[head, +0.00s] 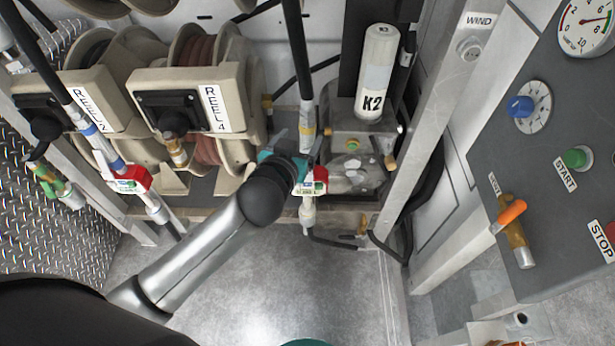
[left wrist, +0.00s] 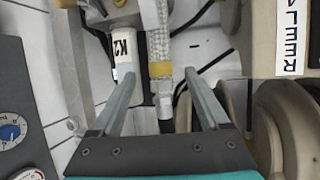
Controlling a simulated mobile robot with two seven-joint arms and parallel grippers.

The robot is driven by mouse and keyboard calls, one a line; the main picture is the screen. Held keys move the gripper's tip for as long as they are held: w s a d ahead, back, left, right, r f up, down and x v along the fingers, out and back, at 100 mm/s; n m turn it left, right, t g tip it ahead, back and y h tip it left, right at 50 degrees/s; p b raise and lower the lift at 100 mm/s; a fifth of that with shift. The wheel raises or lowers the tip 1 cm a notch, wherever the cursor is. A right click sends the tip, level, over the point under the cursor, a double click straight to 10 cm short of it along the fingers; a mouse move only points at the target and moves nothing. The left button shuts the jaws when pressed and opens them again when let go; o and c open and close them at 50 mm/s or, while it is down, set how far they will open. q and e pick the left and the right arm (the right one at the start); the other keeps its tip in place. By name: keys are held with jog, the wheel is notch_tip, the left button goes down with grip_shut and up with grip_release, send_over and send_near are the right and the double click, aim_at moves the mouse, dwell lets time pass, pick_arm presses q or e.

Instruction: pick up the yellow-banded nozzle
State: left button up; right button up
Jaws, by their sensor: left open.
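The yellow-banded nozzle (head: 308,131) hangs upright on a dark hose between the reels and the K2 cylinder. A red-and-white meter (head: 312,183) sits on the same line below it. In the left wrist view the yellow band (left wrist: 160,69) and braided sleeve show in the middle. My left gripper (head: 295,140) is open in front of the nozzle in the head view. In the left wrist view its two fingers (left wrist: 160,77) lie to either side of the nozzle line, with gaps visible on both sides. I cannot tell how deep the nozzle sits between them.
A blue-banded nozzle line (head: 92,130) hangs at the left, and a green-banded one (head: 48,180) beyond it. The REEL 4 housing (head: 190,85) is left of my gripper. The K2 cylinder (head: 376,75) is to the right. A control panel (head: 545,150) fills the far right.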

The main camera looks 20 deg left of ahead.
aim_at(305, 128)
pick_arm(q)
jog(key=shift+r+b+x, duration=0.15)
jog(key=shift+r+x, duration=0.05)
jog(key=shift+x, duration=0.9)
jog(key=shift+r+b+x, duration=0.15)
jog(key=shift+r+x, duration=0.05)
jog(key=shift+x, duration=1.75)
jog(key=shift+r, duration=0.1)
grip_shut()
jog(key=shift+r, duration=0.1)
